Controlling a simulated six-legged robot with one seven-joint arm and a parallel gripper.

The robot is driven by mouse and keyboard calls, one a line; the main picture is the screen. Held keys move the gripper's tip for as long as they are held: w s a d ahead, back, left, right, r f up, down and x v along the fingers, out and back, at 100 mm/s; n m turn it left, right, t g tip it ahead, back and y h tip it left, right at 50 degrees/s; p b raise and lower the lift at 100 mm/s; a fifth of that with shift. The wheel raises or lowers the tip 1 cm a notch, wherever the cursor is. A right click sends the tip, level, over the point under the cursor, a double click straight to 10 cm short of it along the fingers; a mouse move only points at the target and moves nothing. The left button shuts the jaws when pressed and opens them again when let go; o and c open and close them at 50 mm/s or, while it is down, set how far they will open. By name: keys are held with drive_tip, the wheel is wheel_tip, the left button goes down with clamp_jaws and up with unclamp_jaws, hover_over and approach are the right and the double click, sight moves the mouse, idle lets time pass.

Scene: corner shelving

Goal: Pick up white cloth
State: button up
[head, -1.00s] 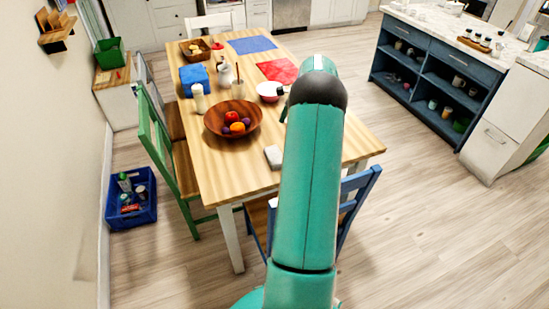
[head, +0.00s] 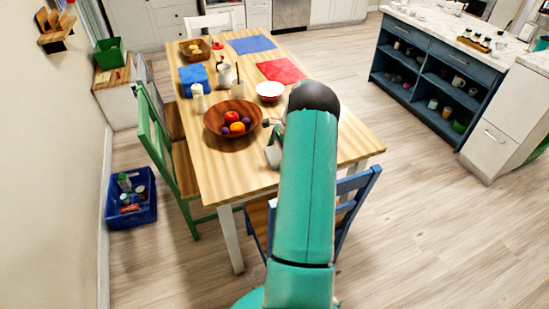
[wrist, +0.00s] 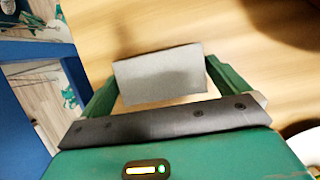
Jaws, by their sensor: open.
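The white cloth (wrist: 160,77) shows in the wrist view as a folded, pale grey-white block on the wooden table. It lies between the two green fingers of my gripper (wrist: 163,68), with a gap on the left and the right finger close to its right edge. The gripper is open. I cannot tell whether either finger touches the cloth. In the head view my gripper (head: 274,148) is at the table's near right part, over the cloth's place, and is partly hidden by my arm. The cloth is mostly covered there.
A blue chair (head: 357,186) stands at the near right edge, a green chair (head: 164,150) at the left.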

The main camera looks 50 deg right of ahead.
sight(272, 155)
drive_tip(key=shift+c, duration=0.4)
drive_tip(key=c, duration=0.5)
drive_tip(key=shift+r, duration=0.5)
wheel_tip(272, 155, up, 2)
drive_tip(key=shift+r, duration=0.15)
drive_tip(key=s+a+r, duration=0.2)
drive_tip(key=s+r, duration=0.1)
drive_tip(key=s, duration=0.1)
drive_tip(key=s+a+r, duration=0.2)
drive_tip(key=s+r, duration=0.1)
drive_tip(key=s, duration=0.1)
drive_tip(key=s+a+r, duration=0.3)
drive_tip(key=s, duration=0.1)
drive_tip(key=shift+r, duration=0.4)
